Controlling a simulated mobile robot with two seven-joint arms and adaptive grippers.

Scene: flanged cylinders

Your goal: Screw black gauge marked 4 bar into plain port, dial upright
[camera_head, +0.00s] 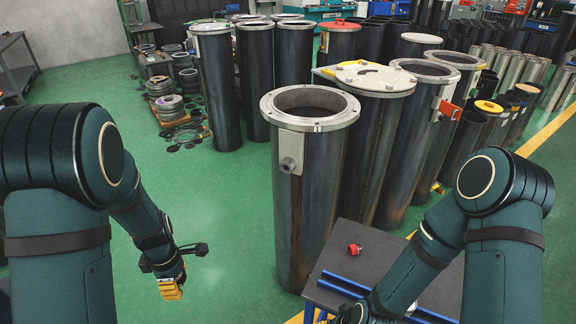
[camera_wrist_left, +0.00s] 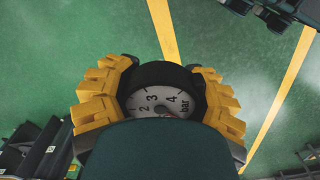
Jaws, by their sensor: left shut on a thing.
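My left gripper (camera_head: 171,289) hangs low over the green floor, left of the front cylinder. In the left wrist view its yellow fingers (camera_wrist_left: 161,99) are shut on the black gauge (camera_wrist_left: 162,74), one on each side. I cannot make out the gauge in the head view. The port (camera_head: 289,164) is a short grey stub on a plate on the front cylinder (camera_head: 318,205), well apart from the gripper. My right gripper is not in view.
A dark table (camera_head: 390,268) with a blue rail stands right of the front cylinder, with a small red part (camera_head: 354,249) on it. More flanged cylinders stand close behind. Flat rings (camera_head: 170,108) lie at the back left. Green floor is free around my left gripper.

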